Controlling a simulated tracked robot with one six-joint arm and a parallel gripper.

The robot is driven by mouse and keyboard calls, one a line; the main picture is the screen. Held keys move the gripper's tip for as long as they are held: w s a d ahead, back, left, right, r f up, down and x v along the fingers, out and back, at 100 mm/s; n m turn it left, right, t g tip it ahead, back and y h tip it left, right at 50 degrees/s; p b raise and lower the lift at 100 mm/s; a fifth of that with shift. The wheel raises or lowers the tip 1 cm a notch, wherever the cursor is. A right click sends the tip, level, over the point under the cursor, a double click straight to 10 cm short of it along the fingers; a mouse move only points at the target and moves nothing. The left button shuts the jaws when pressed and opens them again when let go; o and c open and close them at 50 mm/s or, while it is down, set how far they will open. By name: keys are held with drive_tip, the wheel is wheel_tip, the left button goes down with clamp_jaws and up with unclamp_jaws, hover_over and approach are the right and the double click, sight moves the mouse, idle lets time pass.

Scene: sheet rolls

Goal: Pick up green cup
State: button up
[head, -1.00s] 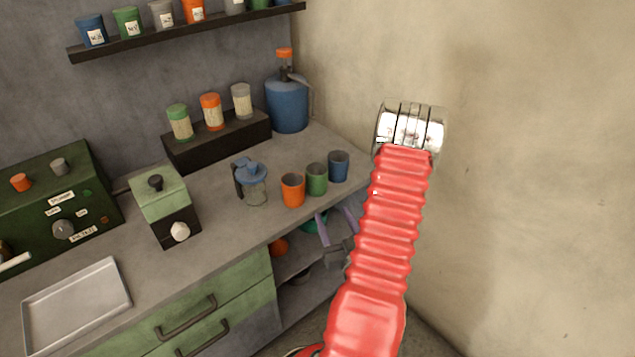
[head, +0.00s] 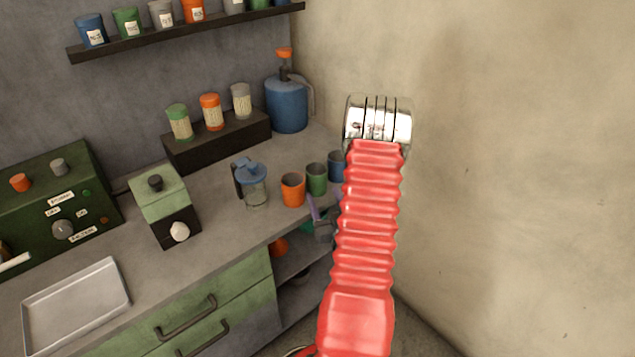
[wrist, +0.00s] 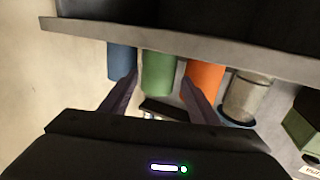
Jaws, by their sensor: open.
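The green cup (head: 317,179) stands upright on the counter between the orange cup (head: 293,190) and the blue cup (head: 337,166). My gripper (head: 323,206) is open and empty at the counter's front edge, just in front of the green cup; my red arm partly hides it. In the wrist view, which looks upside down, the green cup (wrist: 158,74) shows between my two purple fingers (wrist: 157,88). The blue cup (wrist: 121,62) is on its left and the orange cup (wrist: 204,82) on its right. I cannot tell the exact gap to the cup.
A glass jar with a blue lid (head: 253,183) stands left of the orange cup. A blue jug (head: 287,105) and a dark rack (head: 217,141) of shakers are behind. Open shelves lie under the counter. The wall (head: 500,150) is on the right.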

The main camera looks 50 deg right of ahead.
sight(320, 186)
drive_tip(key=shift+w, duration=0.1)
drive_tip(key=shift+x, duration=2.55)
drive_tip(key=shift+d, duration=0.1)
drive_tip(key=shift+r, duration=0.1)
drive_tip(key=c, duration=0.8)
